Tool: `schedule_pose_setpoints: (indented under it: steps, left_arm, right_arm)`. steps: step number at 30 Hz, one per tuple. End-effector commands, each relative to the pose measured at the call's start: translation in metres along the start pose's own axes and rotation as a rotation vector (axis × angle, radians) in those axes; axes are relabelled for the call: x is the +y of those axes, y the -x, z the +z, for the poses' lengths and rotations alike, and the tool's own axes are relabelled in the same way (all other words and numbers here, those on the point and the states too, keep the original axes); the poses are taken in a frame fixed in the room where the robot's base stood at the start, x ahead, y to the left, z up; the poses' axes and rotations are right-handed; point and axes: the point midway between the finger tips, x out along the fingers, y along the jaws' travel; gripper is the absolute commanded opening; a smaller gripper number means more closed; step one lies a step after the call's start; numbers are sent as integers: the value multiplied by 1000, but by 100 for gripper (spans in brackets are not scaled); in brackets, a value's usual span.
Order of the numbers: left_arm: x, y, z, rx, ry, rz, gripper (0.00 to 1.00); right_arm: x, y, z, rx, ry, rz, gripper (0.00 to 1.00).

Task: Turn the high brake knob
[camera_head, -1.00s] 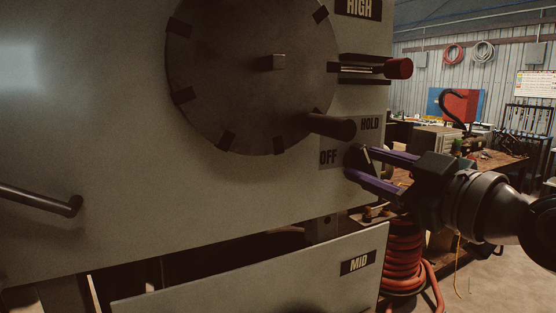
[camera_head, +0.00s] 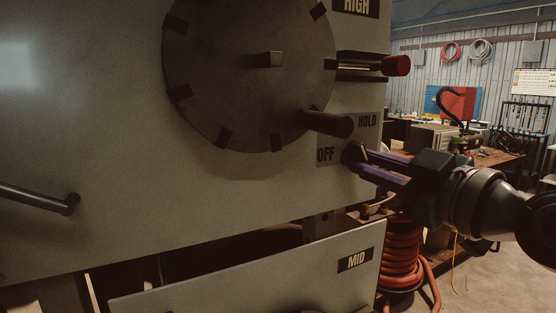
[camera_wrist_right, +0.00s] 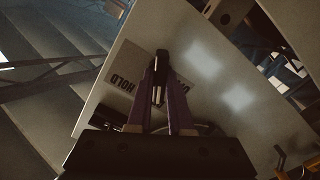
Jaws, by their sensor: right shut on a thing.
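The brake knob (camera_head: 355,152) is a small dark knob on the grey upper panel (camera_head: 120,130), beside the OFF and HOLD label (camera_head: 328,155) and below the HIGH sign (camera_head: 357,6). My right gripper (camera_head: 364,160) comes in from the right with its purple fingers closed around the knob. In the right wrist view the fingers hold the knob (camera_wrist_right: 158,90) between their tips, and the HOLD label (camera_wrist_right: 128,80) shows to the left. My left gripper is out of view.
A red-tipped lever (camera_head: 397,66) sticks out above my right gripper. A lower panel marked MID (camera_head: 355,261) and a coiled red hose (camera_head: 401,255) are below. A workbench (camera_head: 490,160) stands behind.

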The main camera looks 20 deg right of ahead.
Motion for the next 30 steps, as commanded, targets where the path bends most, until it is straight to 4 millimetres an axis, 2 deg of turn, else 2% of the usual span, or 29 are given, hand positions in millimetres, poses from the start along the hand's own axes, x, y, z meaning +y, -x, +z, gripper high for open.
schedule_pose_setpoints:
  steps: [11, 30]
  left_arm:
    - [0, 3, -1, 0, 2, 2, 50]
    - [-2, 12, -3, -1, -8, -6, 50]
  right_arm:
    - [0, 0, -1, 2, -147, 0, 0]
    - [0, 0, -2, 2, -730, -1, 0]
